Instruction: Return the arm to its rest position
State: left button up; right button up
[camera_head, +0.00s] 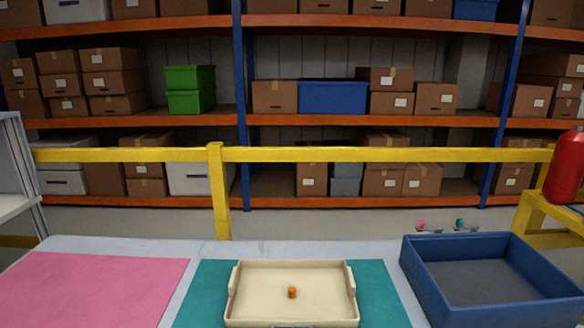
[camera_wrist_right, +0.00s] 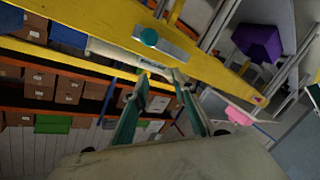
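My right gripper (camera_wrist_right: 160,80) shows in the right wrist view. Its two fingers stand apart with nothing between them. Beyond them are the yellow rail and the shelves, which appear tilted, and no task object is near the fingers. A beige tray (camera_head: 291,322) rests on a teal mat (camera_head: 205,290) at the front middle of the table. A small orange cylinder (camera_head: 292,292) stands inside the tray, near its middle.
A blue bin (camera_head: 415,270) stands at the table's right, its visible floor empty. A pink mat (camera_head: 90,290) lies at the left. A yellow rail (camera_head: 380,155) crosses before loaded shelves. A red extinguisher (camera_head: 566,168) stands on a yellow stand (camera_head: 535,215) at far right.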

jog(key=s+d+f+m+g+h+p, duration=0.4)
jog(key=s+d+f+m, duration=0.4)
jog(key=s+d, duration=0.3)
jog(key=shift+s+d+f+m, duration=0.3)
jog(key=shift+s+f, duration=0.45)
jog(key=shift+s, duration=0.35)
jog(key=shift+a, duration=0.1)
